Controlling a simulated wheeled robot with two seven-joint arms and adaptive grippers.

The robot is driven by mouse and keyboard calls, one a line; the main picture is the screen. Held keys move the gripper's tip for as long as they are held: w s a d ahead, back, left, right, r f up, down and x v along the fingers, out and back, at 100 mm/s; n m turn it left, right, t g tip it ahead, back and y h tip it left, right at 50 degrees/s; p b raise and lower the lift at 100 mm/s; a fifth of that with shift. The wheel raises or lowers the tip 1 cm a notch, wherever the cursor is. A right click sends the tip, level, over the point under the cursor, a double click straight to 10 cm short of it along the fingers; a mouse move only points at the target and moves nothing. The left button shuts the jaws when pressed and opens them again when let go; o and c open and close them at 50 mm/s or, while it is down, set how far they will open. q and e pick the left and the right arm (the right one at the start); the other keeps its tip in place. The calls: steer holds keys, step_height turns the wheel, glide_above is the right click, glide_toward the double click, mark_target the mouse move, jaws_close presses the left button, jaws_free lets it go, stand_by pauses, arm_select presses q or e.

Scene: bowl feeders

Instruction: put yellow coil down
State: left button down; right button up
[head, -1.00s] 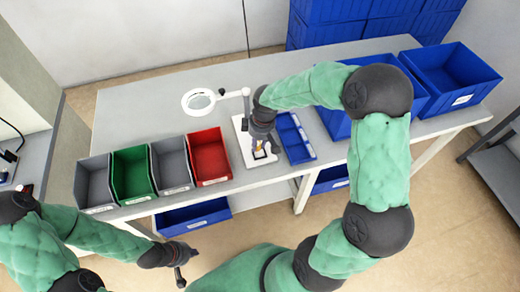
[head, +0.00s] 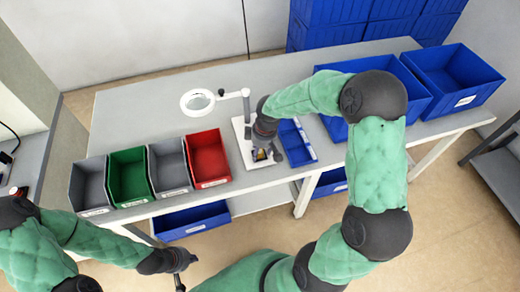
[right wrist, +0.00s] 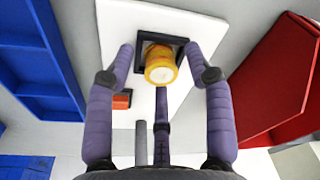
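The yellow coil (right wrist: 160,64) sits at a black square frame on a white plate (right wrist: 112,18). Whether it rests fully on the plate is hard to tell. My right gripper (right wrist: 159,56) is around the coil, with one finger on each side and visible gaps between the fingers and the coil. In the head view, my right gripper (head: 264,154) is low over the white plate and mostly hides the coil. My left gripper (head: 180,275) hangs in front of the table, and its fingers are too small to read.
A red bin (head: 208,157), two grey bins and a green bin (head: 130,176) stand left of the plate. A small blue tray (head: 298,143) is close on the right, with larger blue bins (head: 456,75) beyond. A ring magnifier (head: 197,102) stands behind.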

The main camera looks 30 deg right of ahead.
steer(key=shift+r, duration=0.1)
arm_select(q)
step_height(320, 180, up, 4)
steer(key=p, duration=0.4)
steer(key=shift+r, duration=0.2)
arm_select(e)
step_height(320, 180, up, 12)
steer(key=s, duration=0.1)
steer(key=shift+s+d, duration=0.15)
steer(key=shift+d, duration=0.3)
